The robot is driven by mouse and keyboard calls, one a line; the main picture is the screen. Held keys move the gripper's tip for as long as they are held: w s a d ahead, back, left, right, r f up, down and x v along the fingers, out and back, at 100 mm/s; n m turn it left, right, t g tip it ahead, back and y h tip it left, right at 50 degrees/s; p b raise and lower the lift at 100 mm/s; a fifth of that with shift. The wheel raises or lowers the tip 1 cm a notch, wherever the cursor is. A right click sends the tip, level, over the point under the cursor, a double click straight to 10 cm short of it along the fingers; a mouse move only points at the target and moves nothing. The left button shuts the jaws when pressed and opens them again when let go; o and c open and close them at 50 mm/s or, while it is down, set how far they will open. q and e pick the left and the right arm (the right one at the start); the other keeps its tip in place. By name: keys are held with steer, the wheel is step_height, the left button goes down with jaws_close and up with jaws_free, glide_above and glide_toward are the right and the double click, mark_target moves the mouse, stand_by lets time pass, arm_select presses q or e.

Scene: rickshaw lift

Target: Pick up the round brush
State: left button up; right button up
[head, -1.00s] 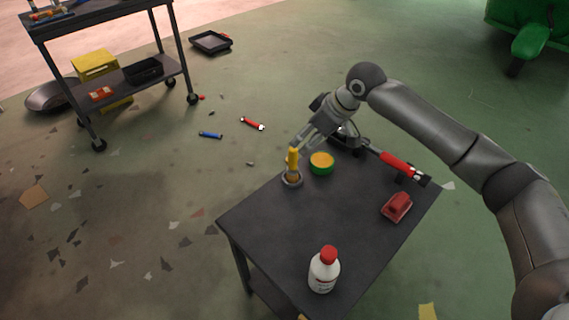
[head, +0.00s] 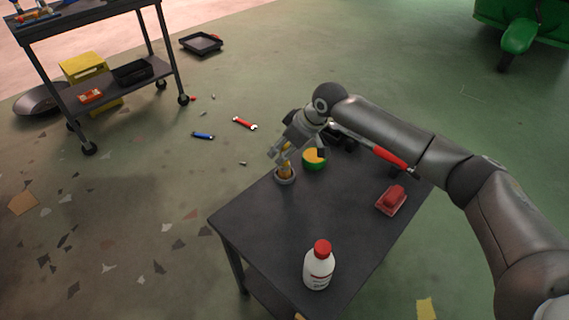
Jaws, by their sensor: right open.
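The round brush (head: 285,172), with an upright yellow handle, stands in or on a small grey round base near the far left edge of the dark table (head: 290,225). My right gripper (head: 280,155) is open, with its fingers at the upper part of the yellow handle, partly covering it. I cannot tell whether the fingers touch it. My left gripper is not in view.
A green and yellow round tin (head: 314,160) stands close to the right of the brush. A red block-like object (head: 391,200) and a white bottle with a red cap (head: 319,266) are on the table. A long red-handled tool (head: 390,158) lies behind, partly under my arm. The table's middle is clear.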

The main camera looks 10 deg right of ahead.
jaws_close()
steer(key=shift+r, duration=0.1)
stand_by(0.4)
